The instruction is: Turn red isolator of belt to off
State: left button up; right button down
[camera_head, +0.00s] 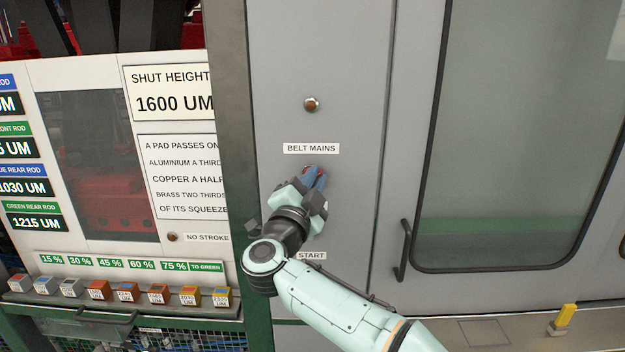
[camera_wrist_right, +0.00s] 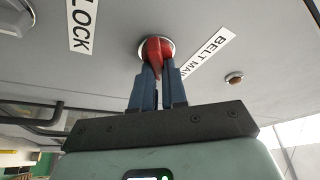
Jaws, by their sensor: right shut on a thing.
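The red isolator (camera_wrist_right: 157,50) is on the grey cabinet front, beside the BELT MAINS label, which also shows in the head view (camera_head: 311,148). It has a pale round collar and a red handle. My right gripper (camera_wrist_right: 158,80) is shut on the red handle, with one blue finger on each side of it. In the head view my right gripper (camera_head: 315,178) covers most of the isolator, just below the label. I cannot tell from these views whether the handle stands at on or off. My left gripper is not in view.
A small reddish-brown round lamp or button (camera_head: 311,104) is above the label. A START label (camera_head: 311,255) is below my gripper. A door with a black handle (camera_head: 403,250) is at the right. A shelf of small labelled blocks (camera_head: 129,292) is at lower left.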

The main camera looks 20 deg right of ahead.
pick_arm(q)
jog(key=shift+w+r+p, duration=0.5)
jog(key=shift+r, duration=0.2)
pick_arm(e)
jog(key=shift+f+m+g, duration=0.1)
jog(key=shift+m+g, duration=0.7)
jog(key=shift+m, duration=1.15)
jog(key=shift+f+m+g, duration=0.1)
jog(key=shift+m+g, duration=0.7)
jog(key=shift+m, duration=1.15)
jog(key=shift+y, duration=0.3)
jog(key=c, duration=1.2)
grip_release()
jog(key=shift+o, duration=0.2)
